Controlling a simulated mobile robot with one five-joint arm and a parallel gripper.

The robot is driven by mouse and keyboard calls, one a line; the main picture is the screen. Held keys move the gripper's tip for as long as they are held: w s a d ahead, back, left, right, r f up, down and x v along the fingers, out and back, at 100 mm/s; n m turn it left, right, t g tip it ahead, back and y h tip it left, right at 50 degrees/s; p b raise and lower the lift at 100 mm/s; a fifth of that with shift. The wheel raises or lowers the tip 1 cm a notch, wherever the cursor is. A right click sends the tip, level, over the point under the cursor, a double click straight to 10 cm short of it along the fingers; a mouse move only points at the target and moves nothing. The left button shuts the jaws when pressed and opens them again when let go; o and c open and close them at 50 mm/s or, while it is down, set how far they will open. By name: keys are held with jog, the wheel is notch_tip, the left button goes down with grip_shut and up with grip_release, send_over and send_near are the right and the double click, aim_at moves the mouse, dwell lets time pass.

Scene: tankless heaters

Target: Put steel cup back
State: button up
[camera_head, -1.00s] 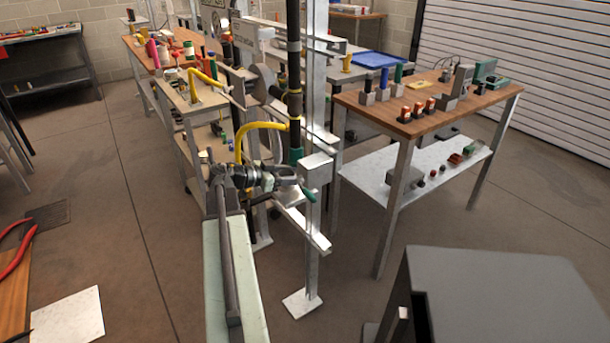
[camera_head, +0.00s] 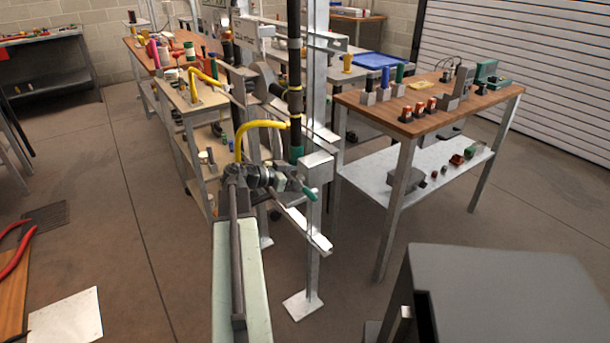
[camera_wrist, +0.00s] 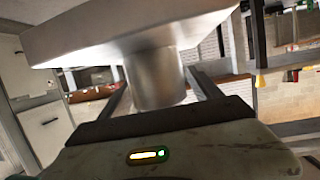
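In the wrist view a steel cup (camera_wrist: 155,80), a smooth shiny grey cylinder, stands between the two dark fingers of my gripper (camera_wrist: 157,82). The fingers lie close along its left and right sides, and my gripper looks shut on it. A wide pale slab-like piece with a bevelled edge (camera_wrist: 110,32) lies directly above the cup and hides its upper end. I cannot tell whether the two are joined. The cup's lower end is partly hidden behind my gripper body. In the head view I cannot make out the cup or my fingertips clearly.
Metal posts (camera_head: 313,230) with pipes and a yellow hose (camera_head: 258,128) stand in the middle. A wooden-topped bench (camera_head: 450,100) with a lower shelf (camera_head: 400,176) is at right. A dark grey box (camera_head: 500,290) is near front right.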

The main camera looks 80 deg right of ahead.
jog(key=shift+r+p, duration=0.3)
jog(key=p+v, duration=0.3)
jog(key=v, duration=0.9)
jog(key=shift+f, duration=0.1)
